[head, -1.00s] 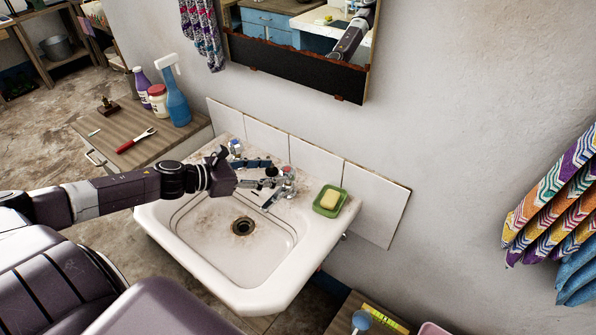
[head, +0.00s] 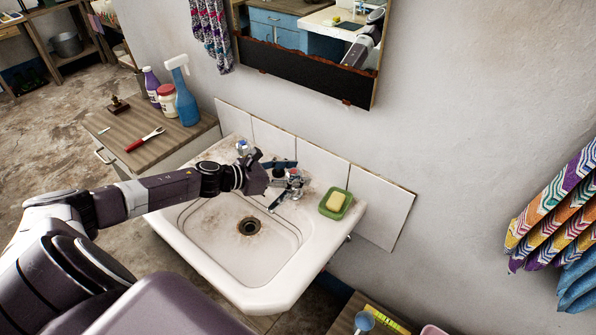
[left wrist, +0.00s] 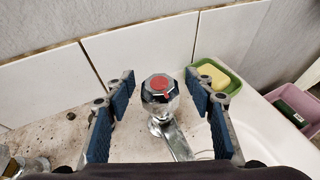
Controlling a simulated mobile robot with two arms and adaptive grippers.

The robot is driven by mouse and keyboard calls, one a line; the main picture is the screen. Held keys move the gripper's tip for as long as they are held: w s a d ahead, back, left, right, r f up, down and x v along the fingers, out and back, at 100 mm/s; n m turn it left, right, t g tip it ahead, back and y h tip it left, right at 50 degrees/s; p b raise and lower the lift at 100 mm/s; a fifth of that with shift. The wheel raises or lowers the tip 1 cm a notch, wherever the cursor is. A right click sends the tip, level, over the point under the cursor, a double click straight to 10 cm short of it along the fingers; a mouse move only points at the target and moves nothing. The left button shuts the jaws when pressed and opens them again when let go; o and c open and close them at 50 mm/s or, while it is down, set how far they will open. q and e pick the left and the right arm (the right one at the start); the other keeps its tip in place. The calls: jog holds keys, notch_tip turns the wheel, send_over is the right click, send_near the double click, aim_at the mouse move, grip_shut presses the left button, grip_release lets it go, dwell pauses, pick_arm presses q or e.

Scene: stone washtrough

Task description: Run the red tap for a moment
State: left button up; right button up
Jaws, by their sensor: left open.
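The red tap (left wrist: 160,88) is a chrome tap with a red marker on its knob. It stands at the back of the white washbasin (head: 300,255). In the left wrist view it sits between and beyond the two blue-padded fingers of my left gripper (left wrist: 160,112), which is open. In the head view the same gripper (head: 284,177) is at the tap (head: 296,173), partly hiding it. I cannot tell whether a finger touches it. No running water is visible. The right gripper is not in view.
A green soap dish (head: 336,204) with yellow soap is just right of the tap. Another chrome tap, blue-marked (head: 242,147), stands to the left. White tiles (head: 320,163) and the wall close off the back. A wooden cabinet (head: 150,140) with bottles stands at left.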

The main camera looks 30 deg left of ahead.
pick_arm(q)
jog(key=shift+s+a, duration=0.15)
jog(key=shift+c, duration=0.5)
jog(key=c, duration=1.1)
jog(key=shift+o, duration=0.2)
